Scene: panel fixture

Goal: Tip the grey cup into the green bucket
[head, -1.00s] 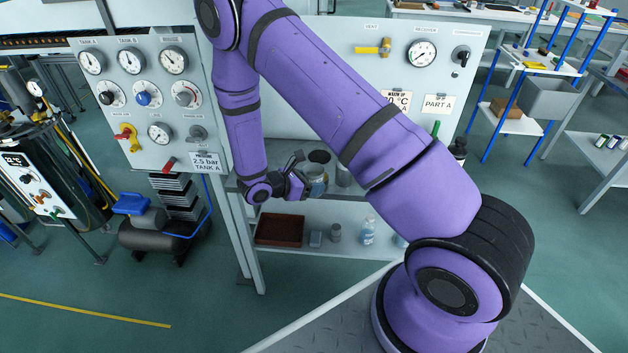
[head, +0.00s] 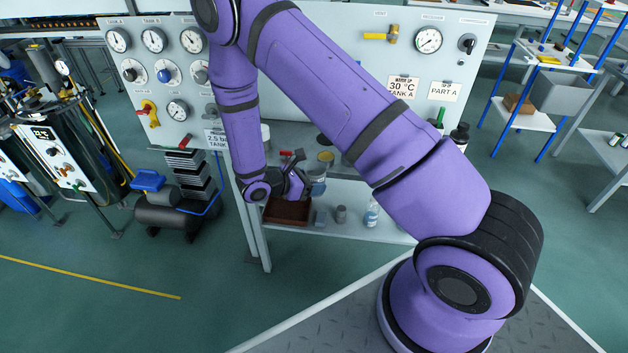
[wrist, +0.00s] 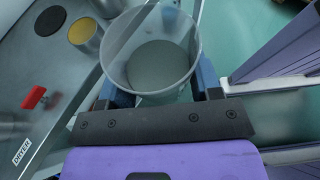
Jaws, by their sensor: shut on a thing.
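My gripper (wrist: 160,86) is shut on a translucent greyish cup (wrist: 150,56), its blue fingers on either side of the cup wall. Seen from above, the cup is open at the top, and its inside looks grey toward the bottom. In the head view, my gripper (head: 301,181) holds the cup (head: 317,184) about upright at the front of the bench, in front of the panel. My arm covers part of the bench behind it. I cannot make out a green bucket in either view.
A can with a yellow top (wrist: 85,33) and a dark round one (wrist: 50,20) stand on the bench beside the held cup. A red handle (wrist: 34,97) is nearby. Below, the lower shelf holds a brown tray (head: 287,213) and a clear bottle (head: 372,214).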

